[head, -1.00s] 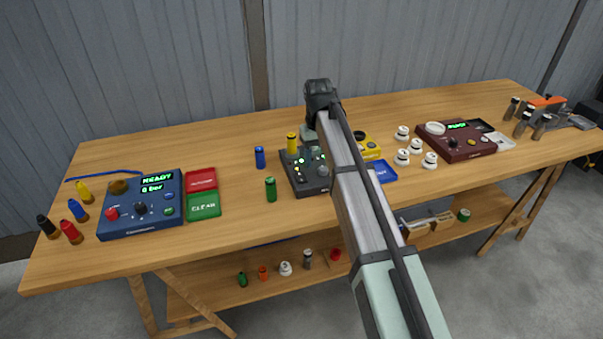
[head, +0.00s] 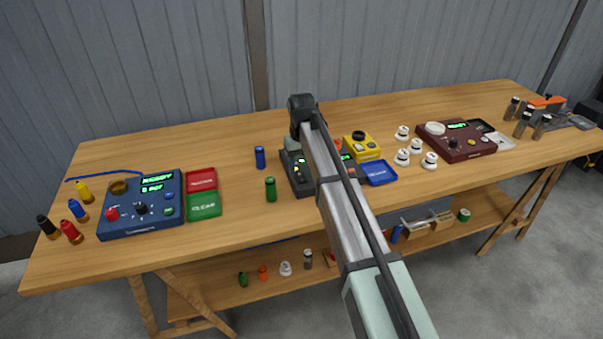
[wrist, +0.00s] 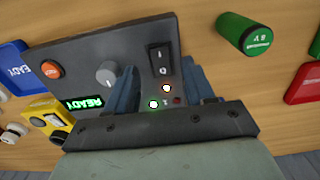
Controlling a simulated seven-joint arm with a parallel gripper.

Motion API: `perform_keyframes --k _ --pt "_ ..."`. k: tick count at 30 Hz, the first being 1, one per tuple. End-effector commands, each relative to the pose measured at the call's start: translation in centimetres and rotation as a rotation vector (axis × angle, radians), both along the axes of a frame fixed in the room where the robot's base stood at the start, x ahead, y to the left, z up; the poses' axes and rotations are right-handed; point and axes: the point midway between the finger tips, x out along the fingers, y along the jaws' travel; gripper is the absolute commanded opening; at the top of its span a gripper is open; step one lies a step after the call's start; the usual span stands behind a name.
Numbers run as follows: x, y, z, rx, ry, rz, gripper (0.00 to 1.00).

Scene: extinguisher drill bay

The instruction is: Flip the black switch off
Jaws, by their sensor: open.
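The black switch (wrist: 160,61) is a rocker marked I and O on a dark grey control box (wrist: 85,45). In the wrist view it shows in the space between my two fingertips, with the O end nearer my palm. Which end is pressed in I cannot tell. My gripper (wrist: 160,73) is open and empty above the box; contact is not visible. The box has a lit READY display (wrist: 84,103), a grey knob (wrist: 108,73) and an orange button (wrist: 51,68). In the head view my arm covers much of the box (head: 300,182) and hides the switch.
A blue control box (head: 140,205) is farther left, a maroon one (head: 455,141) farther right.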

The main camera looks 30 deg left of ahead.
Motion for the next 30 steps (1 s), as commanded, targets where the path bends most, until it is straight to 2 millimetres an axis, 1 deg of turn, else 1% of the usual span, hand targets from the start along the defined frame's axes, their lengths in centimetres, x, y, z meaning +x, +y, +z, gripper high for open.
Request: perform_keyframes --k 1,3,9,13,20,23,30 --pt "-0.1 0.0 -0.8 -0.001 0.001 0.0 0.53" --pt "0.0 0.0 -1.6 0.0 0.0 0.0 0.53" --pt "0.0 0.0 -3.1 0.0 0.0 0.0 0.53" --pt "0.0 0.0 -3.4 0.001 -0.001 0.0 0.53" --pt "0.0 0.0 -3.5 0.001 -0.001 0.0 0.53" --pt "0.0 0.0 -3.5 0.001 -0.001 0.0 0.46" --pt "0.0 0.0 -3.5 0.001 -0.001 0.0 0.23"
